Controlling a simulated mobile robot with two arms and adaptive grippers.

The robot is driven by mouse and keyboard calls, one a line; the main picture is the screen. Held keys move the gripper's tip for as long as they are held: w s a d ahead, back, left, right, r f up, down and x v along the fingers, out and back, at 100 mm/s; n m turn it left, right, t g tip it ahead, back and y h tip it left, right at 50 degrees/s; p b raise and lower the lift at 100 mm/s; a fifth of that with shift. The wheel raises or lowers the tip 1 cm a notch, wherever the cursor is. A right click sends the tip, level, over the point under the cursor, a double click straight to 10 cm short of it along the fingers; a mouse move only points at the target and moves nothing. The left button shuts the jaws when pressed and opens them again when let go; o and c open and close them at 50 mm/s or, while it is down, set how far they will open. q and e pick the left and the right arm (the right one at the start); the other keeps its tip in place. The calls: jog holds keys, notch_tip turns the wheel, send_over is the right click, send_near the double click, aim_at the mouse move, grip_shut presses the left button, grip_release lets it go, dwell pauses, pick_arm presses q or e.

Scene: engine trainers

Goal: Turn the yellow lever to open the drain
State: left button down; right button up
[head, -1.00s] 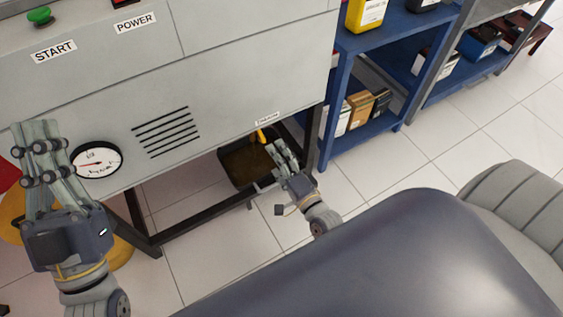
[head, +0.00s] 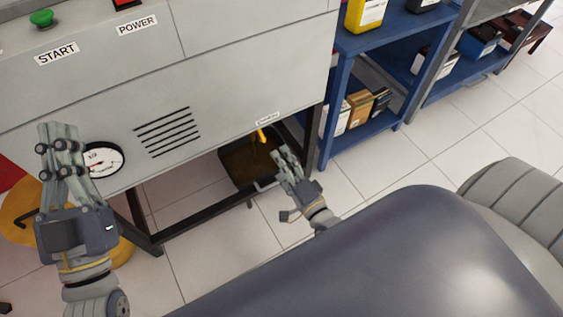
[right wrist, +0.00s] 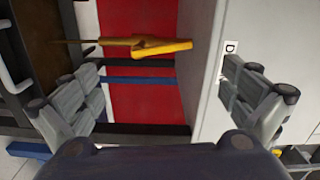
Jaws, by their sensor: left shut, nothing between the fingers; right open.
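The yellow lever (head: 261,135) sticks out under the lower edge of the grey engine trainer, below a small label, above a dark drain tray (head: 240,165). In the right wrist view the yellow lever (right wrist: 160,48) lies across the upper middle, ahead of my fingers. My right gripper (head: 283,158) is open and empty, just right of and below the lever; its spread fingers (right wrist: 165,100) show on both sides in the wrist view, apart from the lever. My left gripper (head: 62,135) is shut and empty, raised in front of the trainer's left part, beside the gauge.
The grey trainer panel (head: 210,90) has a gauge (head: 104,160), a vent and a green START button (head: 42,17). Its black frame leg (head: 140,222) stands on the tiled floor. A blue shelf (head: 345,100) stands right of it. A yellow round thing is behind my left arm.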

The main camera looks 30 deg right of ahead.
jog(key=shift+s, duration=0.1)
jog(key=s, duration=1.1)
jog(key=shift+s+d, duration=0.3)
jog(key=shift+s, duration=0.1)
